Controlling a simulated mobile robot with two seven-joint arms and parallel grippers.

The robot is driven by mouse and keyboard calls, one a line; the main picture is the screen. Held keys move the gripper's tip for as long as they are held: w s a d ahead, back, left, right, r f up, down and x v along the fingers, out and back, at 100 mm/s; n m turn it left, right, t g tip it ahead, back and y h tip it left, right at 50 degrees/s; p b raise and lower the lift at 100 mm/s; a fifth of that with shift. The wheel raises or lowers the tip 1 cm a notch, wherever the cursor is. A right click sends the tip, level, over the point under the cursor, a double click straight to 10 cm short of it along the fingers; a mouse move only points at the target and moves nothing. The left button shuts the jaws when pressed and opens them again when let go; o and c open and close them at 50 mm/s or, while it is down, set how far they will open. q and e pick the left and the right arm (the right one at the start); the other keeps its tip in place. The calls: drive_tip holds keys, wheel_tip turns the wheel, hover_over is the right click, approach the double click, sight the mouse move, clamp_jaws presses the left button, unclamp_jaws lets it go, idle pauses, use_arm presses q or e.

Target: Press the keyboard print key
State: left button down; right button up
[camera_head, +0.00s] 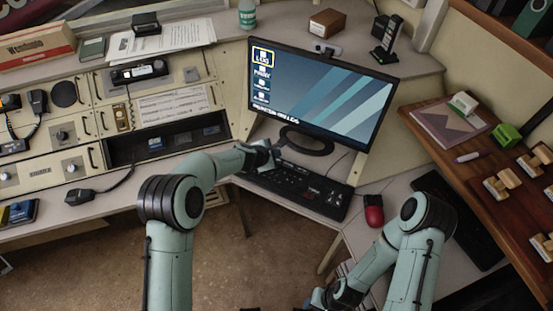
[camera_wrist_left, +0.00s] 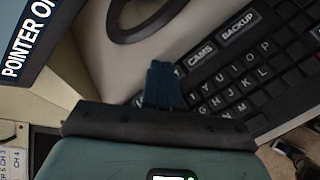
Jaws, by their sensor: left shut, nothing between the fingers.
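The black keyboard (camera_head: 318,192) lies on the desk below the monitor. In the left wrist view the keyboard (camera_wrist_left: 262,80) shows letter keys and wide keys labelled CAMS (camera_wrist_left: 201,55) and BACKUP (camera_wrist_left: 238,25). I cannot read a print key in either view; part of the keyboard is hidden behind my gripper. My left gripper (camera_head: 268,152) is shut and empty at the keyboard's far left end. In the left wrist view its fingertips (camera_wrist_left: 163,72) are left of the CAMS key; I cannot tell whether they touch anything. My right gripper (camera_head: 322,298) is low at the bottom edge, its fingers unclear.
The monitor (camera_head: 318,90) stands behind the keyboard, its stand (camera_head: 305,142) close to my left gripper. A red mouse (camera_head: 373,210) lies right of the keyboard. A radio console (camera_head: 60,130) fills the left. A wooden shelf (camera_head: 440,150) with stamps is at right.

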use_arm(q)
drive_tip(key=shift+f, duration=0.1)
drive_tip(key=shift+f, duration=0.3)
use_arm(e)
drive_tip(key=shift+s+f, duration=0.15)
drive_tip(key=shift+f, duration=0.15)
use_arm(q)
drive_tip(key=shift+f+b, duration=0.4)
drive_tip(key=shift+b, duration=0.1)
use_arm(e)
drive_tip(key=shift+s+f, duration=0.1)
drive_tip(key=shift+f, duration=0.15)
use_arm(q)
drive_tip(key=shift+r, duration=0.1)
use_arm(e)
drive_tip(key=shift+r, duration=0.1)
use_arm(q)
drive_tip(key=shift+r+p, duration=0.55)
drive_tip(key=shift+r, duration=0.15)
use_arm(e)
drive_tip(key=shift+w+r, duration=0.3)
drive_tip(key=shift+r, duration=0.25)
